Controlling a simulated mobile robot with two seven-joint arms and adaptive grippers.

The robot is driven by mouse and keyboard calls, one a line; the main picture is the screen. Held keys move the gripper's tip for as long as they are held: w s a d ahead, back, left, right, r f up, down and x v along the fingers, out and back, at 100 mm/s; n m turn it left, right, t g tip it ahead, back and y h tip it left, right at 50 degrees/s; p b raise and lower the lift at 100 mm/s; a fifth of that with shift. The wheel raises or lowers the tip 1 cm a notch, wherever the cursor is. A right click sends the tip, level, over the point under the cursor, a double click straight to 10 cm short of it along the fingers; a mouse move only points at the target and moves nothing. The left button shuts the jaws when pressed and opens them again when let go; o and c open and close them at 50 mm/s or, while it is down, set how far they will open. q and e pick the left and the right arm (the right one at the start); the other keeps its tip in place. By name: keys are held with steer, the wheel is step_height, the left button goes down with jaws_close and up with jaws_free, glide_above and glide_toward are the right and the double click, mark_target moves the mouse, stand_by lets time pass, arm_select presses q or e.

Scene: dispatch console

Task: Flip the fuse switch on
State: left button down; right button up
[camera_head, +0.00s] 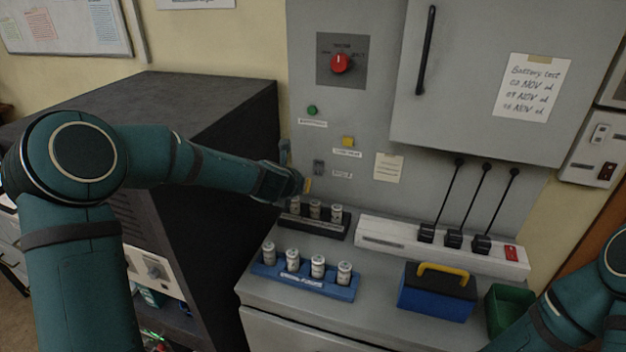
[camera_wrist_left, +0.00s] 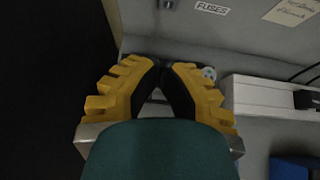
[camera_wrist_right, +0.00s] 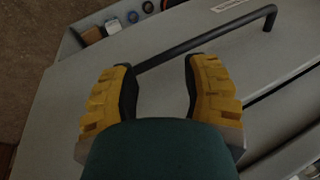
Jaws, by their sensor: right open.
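The fuse switch (camera_head: 318,167) is a small grey switch on the grey panel, left of a small label. It also shows at the top edge of the left wrist view (camera_wrist_left: 167,4), left of the FUSES label (camera_wrist_left: 212,8). Its lever position is too small to tell. My left gripper (camera_head: 305,185) is just below and left of the switch, apart from it as far as I can tell. In the left wrist view its fingertips (camera_wrist_left: 166,66) come together with nothing between them. My right gripper (camera_wrist_right: 158,68) is open, over a grey surface with a dark bar handle (camera_wrist_right: 215,38).
A black rack (camera_head: 325,227) with three fuses stands below the left gripper. A blue rack (camera_head: 303,284) with several fuses, a white power strip (camera_head: 385,240) and a blue box (camera_head: 437,300) are on the counter. A red knob (camera_head: 341,63), green button (camera_head: 312,110) and yellow button (camera_head: 348,141) are above.

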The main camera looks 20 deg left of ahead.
mark_target(318, 168)
arm_select(q)
steer(key=p+x, duration=0.1)
steer(key=x, duration=0.8)
steer(key=shift+w+f, duration=0.15)
steer(key=shift+w, duration=0.1)
steer(key=w, duration=0.1)
steer(key=w+p, duration=0.1)
steer(key=w, duration=0.1)
steer(key=shift+w+d+f, duration=0.15)
steer(key=shift+f, duration=0.15)
steer(key=shift+w+f+p, duration=0.15)
steer(key=shift+w+p, duration=0.3)
steer(key=shift+w, duration=0.15)
